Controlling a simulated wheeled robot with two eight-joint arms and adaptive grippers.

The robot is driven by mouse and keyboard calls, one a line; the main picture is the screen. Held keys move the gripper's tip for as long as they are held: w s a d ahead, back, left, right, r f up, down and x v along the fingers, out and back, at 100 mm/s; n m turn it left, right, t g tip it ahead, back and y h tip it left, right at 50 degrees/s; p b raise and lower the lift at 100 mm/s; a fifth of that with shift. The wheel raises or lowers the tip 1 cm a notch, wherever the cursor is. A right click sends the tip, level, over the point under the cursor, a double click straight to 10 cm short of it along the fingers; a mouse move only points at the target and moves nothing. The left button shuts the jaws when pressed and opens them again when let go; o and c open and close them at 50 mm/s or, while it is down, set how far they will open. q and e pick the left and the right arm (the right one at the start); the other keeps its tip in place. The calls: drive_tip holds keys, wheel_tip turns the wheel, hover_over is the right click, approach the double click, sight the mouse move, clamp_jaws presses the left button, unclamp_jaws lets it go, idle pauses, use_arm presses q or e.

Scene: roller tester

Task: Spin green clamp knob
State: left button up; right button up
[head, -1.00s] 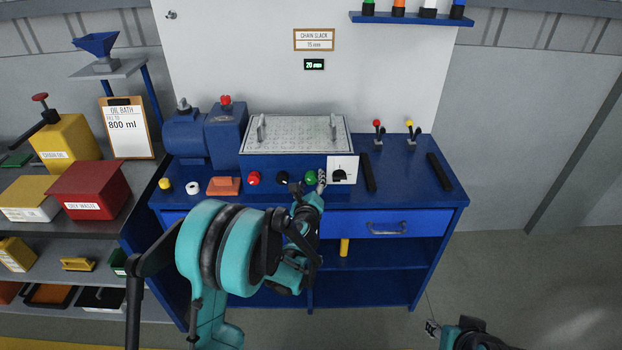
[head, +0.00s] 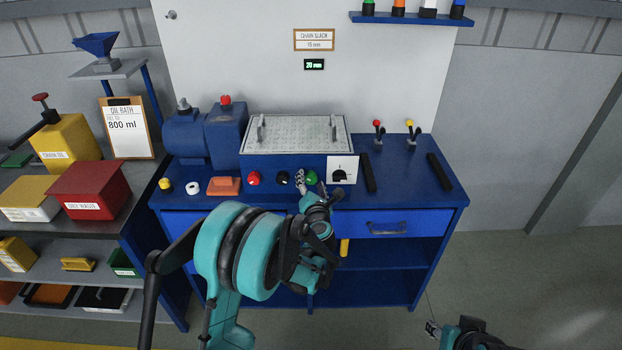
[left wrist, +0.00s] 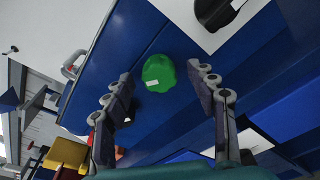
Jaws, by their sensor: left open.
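The green clamp knob (head: 312,178) sits on the front face of the blue tester box, between a black knob (head: 283,178) and the white dial plate (head: 342,168). In the left wrist view the green knob (left wrist: 159,73) shows a small white mark and lies between and beyond the fingertips. My left gripper (left wrist: 164,88) is open, with a finger on each side of the knob and no visible contact. In the head view my left gripper (head: 311,184) is at the knob, its fingers partly hidden by the wrist. My right gripper (head: 432,328) is at the bottom right, small and far from the knob.
A red button (head: 254,178), an orange block (head: 224,186) and a white ring (head: 192,188) are left of the knob. The drawer handle (head: 386,228) juts out below the worktop.

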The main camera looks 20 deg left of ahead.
use_arm(q)
clamp_jaws()
drive_tip(key=n, duration=0.3)
drive_tip(key=shift+n+h, duration=0.3)
drive_tip(key=shift+h, duration=0.1)
drive_tip(key=n, duration=0.2)
drive_tip(key=shift+n+h, duration=0.3)
drive_tip(key=shift+n, duration=0.3)
drive_tip(key=n+h, duration=0.1)
drive_tip(key=n, duration=0.4)
drive_tip(key=shift+t, duration=0.4)
drive_tip(key=shift+o, duration=1.3)
unclamp_jaws()
drive_tip(key=shift+h, duration=0.3)
